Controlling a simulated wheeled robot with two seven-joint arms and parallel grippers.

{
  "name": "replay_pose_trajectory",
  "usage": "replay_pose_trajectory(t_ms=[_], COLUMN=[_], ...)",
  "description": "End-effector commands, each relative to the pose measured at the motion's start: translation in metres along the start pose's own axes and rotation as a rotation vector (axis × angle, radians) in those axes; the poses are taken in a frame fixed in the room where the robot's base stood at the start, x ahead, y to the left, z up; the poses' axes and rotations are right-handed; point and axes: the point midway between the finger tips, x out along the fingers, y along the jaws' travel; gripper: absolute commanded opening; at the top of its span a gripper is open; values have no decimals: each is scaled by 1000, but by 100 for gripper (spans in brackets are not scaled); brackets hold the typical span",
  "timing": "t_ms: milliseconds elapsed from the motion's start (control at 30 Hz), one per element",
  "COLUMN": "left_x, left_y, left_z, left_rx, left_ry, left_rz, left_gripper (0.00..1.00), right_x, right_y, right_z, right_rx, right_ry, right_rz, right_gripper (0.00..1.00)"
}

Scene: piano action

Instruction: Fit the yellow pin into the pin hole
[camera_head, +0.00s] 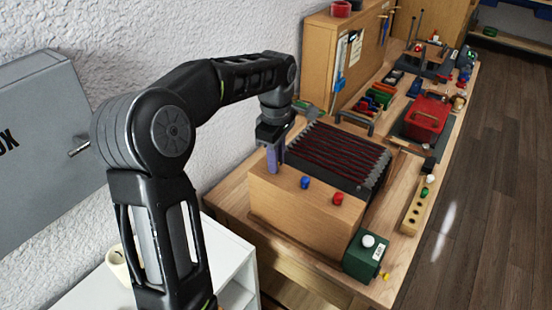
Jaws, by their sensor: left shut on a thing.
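My left gripper (273,162) points down at the near left top of a wooden block (305,215), in line with a blue pin (305,182) and a red pin (338,199) that stand in the block's top. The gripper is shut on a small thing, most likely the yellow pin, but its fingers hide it. The pin hole is also hidden, and I cannot tell whether the held thing touches the block. My right gripper is not in view.
A dark slatted rack (335,155) lies right behind the block. A green box with a white knob (366,254) stands at the front right, with a small yellow piece (386,275) beside it. A pegged wooden strip (415,212) and red case (426,118) lie farther right.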

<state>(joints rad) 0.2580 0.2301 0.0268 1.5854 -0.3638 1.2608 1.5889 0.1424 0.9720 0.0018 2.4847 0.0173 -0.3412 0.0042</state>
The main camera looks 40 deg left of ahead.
Motion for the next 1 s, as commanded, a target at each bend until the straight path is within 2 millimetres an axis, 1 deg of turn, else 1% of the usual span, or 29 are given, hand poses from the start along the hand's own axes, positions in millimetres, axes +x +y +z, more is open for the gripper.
replay_pose_trajectory(t_ms=[200,233,500,533,700,833,1000], left_x=[0,0,0,0,0,0,0], left_y=[0,0,0,0,0,0,0], left_z=[0,0,0,0,0,0,0], left_rx=[0,0,0,0,0,0,0], left_ry=[0,0,0,0,0,0,0], left_rz=[0,0,0,0,0,0,0], left_gripper=[0,21,43,45,45,55,55], right_x=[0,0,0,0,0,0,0], right_y=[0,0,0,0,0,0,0], right_z=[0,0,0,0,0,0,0], right_rx=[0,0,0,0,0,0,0], right_ry=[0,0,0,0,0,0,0], right_rz=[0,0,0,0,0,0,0], right_gripper=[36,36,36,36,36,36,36])
